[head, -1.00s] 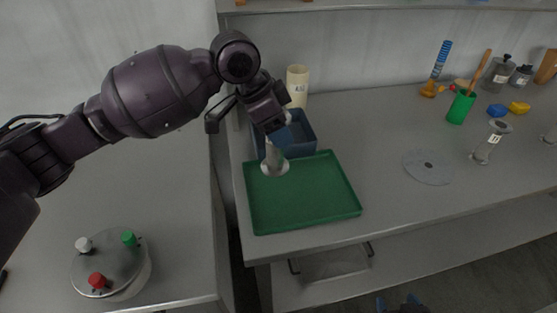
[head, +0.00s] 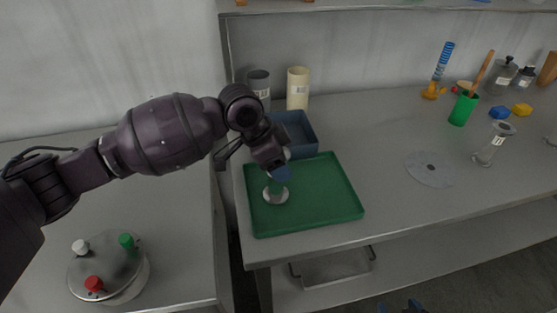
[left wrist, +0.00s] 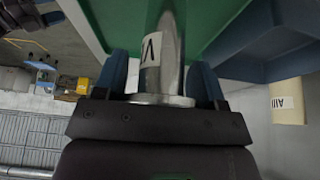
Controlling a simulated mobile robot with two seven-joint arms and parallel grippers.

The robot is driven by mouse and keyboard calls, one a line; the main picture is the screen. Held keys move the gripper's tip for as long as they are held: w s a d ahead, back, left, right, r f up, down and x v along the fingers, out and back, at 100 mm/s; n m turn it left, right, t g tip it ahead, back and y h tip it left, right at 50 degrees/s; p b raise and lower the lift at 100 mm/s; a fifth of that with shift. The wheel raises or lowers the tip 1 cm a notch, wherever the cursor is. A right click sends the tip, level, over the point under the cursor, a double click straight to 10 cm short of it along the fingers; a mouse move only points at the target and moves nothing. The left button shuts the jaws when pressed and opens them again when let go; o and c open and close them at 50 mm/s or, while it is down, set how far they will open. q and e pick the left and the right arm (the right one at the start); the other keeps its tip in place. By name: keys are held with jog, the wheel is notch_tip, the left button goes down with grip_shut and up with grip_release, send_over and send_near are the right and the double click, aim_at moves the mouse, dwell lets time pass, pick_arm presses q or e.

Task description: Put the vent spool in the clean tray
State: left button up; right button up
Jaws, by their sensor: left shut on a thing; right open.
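My left gripper (head: 277,174) is shut on the vent spool (head: 275,191), a shiny metal piece with a flared round flange. The left wrist view shows the spool (left wrist: 172,60) between the blue fingers, with a white label reading V. The spool is roughly upright over the left part of the green tray (head: 325,205), its lower flange at or just above the tray floor; I cannot tell if it touches. The green tray is otherwise empty and may be the clean tray; no label shows. My right gripper (head: 403,308) just shows at the bottom edge, open.
A blue bin (head: 312,140) stands behind the green tray, with grey (head: 259,84) and cream (head: 297,88) cylinders behind. A grey disc (head: 430,169), another metal spool (head: 490,148) and a green cup (head: 463,108) are to the right. A lidded pot (head: 108,268) stands at left.

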jog(key=shift+s+f, duration=0.15)
pick_arm(q)
jog(key=o, duration=1)
jog(key=shift+f, duration=0.1)
jog(key=shift+o, duration=0.6)
jog(key=p+v, duration=0.1)
jog(key=v, duration=1.1)
pick_arm(e)
jog(key=shift+w+r, duration=0.3)
jog(key=shift+r, duration=0.55)
pick_arm(q)
jog(key=shift+s+d, duration=0.1)
pick_arm(e)
jog(key=shift+w+r, duration=0.2)
jog(key=shift+w, duration=0.15)
pick_arm(q)
jog(key=shift+s, duration=0.1)
pick_arm(e)
jog(key=shift+a, duration=0.1)
